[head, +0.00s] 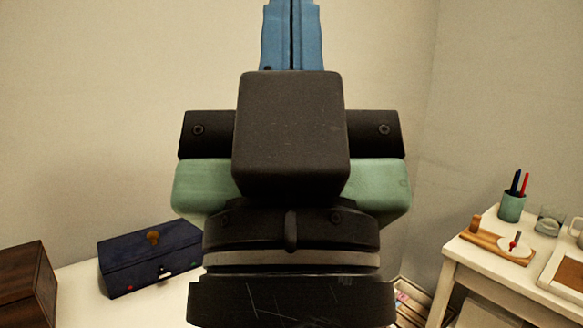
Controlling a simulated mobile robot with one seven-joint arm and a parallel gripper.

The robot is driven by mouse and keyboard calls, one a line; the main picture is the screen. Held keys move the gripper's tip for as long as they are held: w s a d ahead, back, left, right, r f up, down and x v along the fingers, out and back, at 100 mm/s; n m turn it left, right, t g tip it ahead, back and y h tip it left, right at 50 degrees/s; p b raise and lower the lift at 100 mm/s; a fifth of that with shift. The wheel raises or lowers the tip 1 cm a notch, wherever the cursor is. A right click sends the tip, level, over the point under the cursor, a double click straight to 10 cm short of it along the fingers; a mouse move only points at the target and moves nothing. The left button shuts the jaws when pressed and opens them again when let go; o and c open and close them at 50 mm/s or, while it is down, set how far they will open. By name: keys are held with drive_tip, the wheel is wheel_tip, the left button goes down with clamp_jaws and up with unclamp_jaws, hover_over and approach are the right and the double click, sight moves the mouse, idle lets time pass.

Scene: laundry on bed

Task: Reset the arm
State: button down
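My gripper (291,20) is raised in the middle of the head view, with its blue fingers pointing up at the top edge. The fingers lie side by side with only a thin dark seam between them, so it looks shut, and I see nothing held. The finger ends reach the top edge of the picture. My black and green wrist fills the centre and hides what is behind it. The gripper is seen against the bare wall and touches nothing that I can see.
A dark blue box (150,262) with a brown knob stands on a white surface (85,285) at the lower left, beside a brown wooden box (28,285). At right, a white table (470,262) holds a green pen cup (511,207), a glass (550,220) and a wooden board (483,237).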

wheel_tip(320, 180, up, 22)
drive_tip(key=p, duration=2)
